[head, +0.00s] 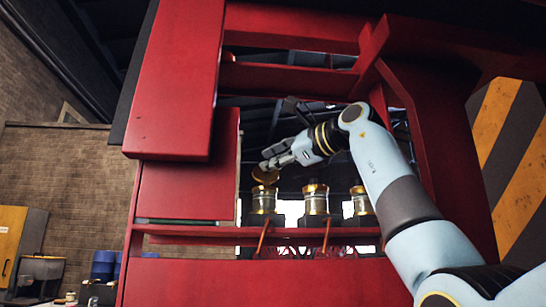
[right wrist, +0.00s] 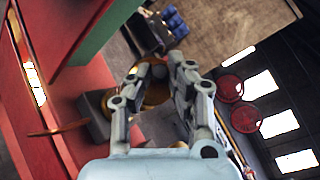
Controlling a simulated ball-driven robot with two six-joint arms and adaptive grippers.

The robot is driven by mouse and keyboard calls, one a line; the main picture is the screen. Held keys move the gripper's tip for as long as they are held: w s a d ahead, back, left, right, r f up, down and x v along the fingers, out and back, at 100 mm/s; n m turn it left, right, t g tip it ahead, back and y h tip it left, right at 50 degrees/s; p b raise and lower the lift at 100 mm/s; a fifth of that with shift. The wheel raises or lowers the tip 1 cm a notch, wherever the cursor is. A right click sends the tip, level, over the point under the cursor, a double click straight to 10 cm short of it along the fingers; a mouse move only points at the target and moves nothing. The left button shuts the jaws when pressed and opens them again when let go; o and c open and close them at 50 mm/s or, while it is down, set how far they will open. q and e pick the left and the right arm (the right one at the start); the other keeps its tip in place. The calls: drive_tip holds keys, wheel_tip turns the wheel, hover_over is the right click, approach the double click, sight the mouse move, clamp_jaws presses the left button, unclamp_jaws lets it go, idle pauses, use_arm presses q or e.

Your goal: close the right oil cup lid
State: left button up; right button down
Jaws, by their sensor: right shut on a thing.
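Three brass oil cups stand in a row in the opening of the red frame in the head view: a left one (head: 263,200), a middle one (head: 315,201) and a right-hand one (head: 361,204). A round brass lid (head: 265,177) is raised and tilted over the leftmost cup. My right gripper (head: 268,164) is at that lid, shut on its edge. In the right wrist view the brass lid (right wrist: 158,94) shows between the fingers of the right gripper (right wrist: 154,72), which partly hide it. My left gripper is not in view.
Red beams (head: 290,80) surround the opening above, and a red rail (head: 290,232) runs below the cups. A red panel (head: 187,190) stands close on the left. Thin copper pipes (head: 326,236) run down from the cups. A yellow cabinet (head: 14,242) stands far left.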

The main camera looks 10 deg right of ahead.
drive_tip(key=w+m+g+p, duration=0.1)
drive_tip(key=p, duration=0.2)
drive_tip(key=w+m+g+h+p, duration=0.1)
drive_tip(key=g+p, duration=0.1)
drive_tip(key=p, duration=0.2)
drive_tip(key=shift+w+r+h, duration=0.15)
drive_tip(key=shift+r+h, duration=0.05)
drive_tip(key=shift+h, duration=0.1)
drive_tip(key=shift+w+f+m+g+h+p, duration=0.35)
drive_tip(key=shift+m+g+p, duration=0.35)
drive_tip(key=shift+p, duration=0.45)
drive_tip(key=c, duration=1.2)
unclamp_jaws()
drive_tip(key=shift+c, duration=0.2)
drive_tip(key=shift+r, duration=0.1)
drive_tip(key=shift+s+d+r, duration=0.1)
drive_tip(key=v, duration=1.1)
drive_tip(key=shift+d, duration=0.3)
drive_tip(key=shift+s, duration=0.1)
